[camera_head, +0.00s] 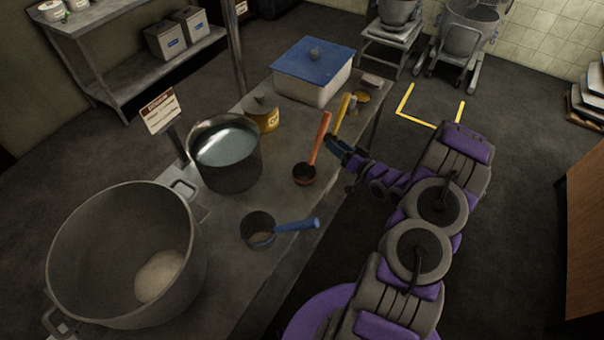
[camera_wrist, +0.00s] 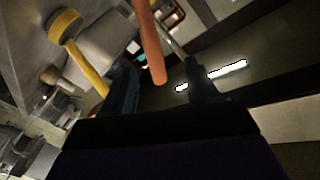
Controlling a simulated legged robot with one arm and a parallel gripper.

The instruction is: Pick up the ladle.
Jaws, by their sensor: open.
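An orange-handled ladle (camera_head: 321,135) with a dark bowl stands on the counter, its handle rising up to the right. In the wrist view its orange handle (camera_wrist: 150,42) reaches down into the space between my fingers. A yellow-handled ladle (camera_head: 341,114) is just behind it; it also shows at the left of the wrist view (camera_wrist: 82,62). A blue-handled ladle (camera_head: 296,225) lies nearer, its handle toward the counter edge. My gripper (camera_head: 335,145) is open beside the orange handle, on its right in the head view. I cannot tell whether a finger touches the handle.
The counter (camera_head: 238,284) also holds a large pot (camera_head: 70,245), a pot of liquid (camera_head: 228,178), a yellow container (camera_head: 265,118) and a blue-lidded box (camera_head: 312,84). A sign (camera_head: 160,110) stands behind.

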